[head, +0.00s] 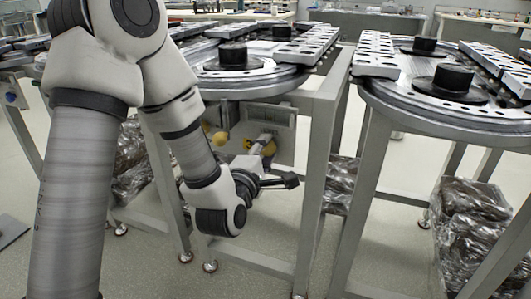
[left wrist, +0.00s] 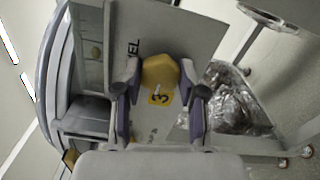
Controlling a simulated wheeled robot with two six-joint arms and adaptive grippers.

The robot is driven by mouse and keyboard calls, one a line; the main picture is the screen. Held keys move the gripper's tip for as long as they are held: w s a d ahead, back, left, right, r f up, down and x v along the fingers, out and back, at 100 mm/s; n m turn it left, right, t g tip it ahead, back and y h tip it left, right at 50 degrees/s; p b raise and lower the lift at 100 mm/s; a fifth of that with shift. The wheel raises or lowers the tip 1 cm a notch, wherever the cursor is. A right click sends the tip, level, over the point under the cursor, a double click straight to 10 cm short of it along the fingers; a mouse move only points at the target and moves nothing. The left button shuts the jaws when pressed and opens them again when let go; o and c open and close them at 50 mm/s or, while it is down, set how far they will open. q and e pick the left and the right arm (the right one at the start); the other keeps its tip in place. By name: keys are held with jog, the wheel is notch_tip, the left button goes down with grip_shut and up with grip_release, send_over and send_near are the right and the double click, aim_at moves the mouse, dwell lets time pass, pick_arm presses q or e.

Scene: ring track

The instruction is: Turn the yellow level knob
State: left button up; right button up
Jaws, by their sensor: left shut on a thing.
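The yellow level knob (left wrist: 160,71) is a faceted yellow piece on a grey panel (left wrist: 180,27) in the left wrist view. Part of the word "LEVEL" and a yellow label with a 3 (left wrist: 161,97) show beside it. My left gripper (left wrist: 160,80) has a finger on each side of the knob and is shut on it. My right gripper is not in view.
Another yellow round piece (head: 220,138) sits left of the gripper. The ring table (head: 245,80) and its grey leg (head: 318,165) stand close around my arm. A second ring table (head: 425,115) is to the right. Wrapped bundles (left wrist: 228,100) lie below. The floor in front is clear.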

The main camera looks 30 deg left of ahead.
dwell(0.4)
pick_arm(q)
jog(key=o, duration=1.1)
jog(key=shift+o, duration=0.2)
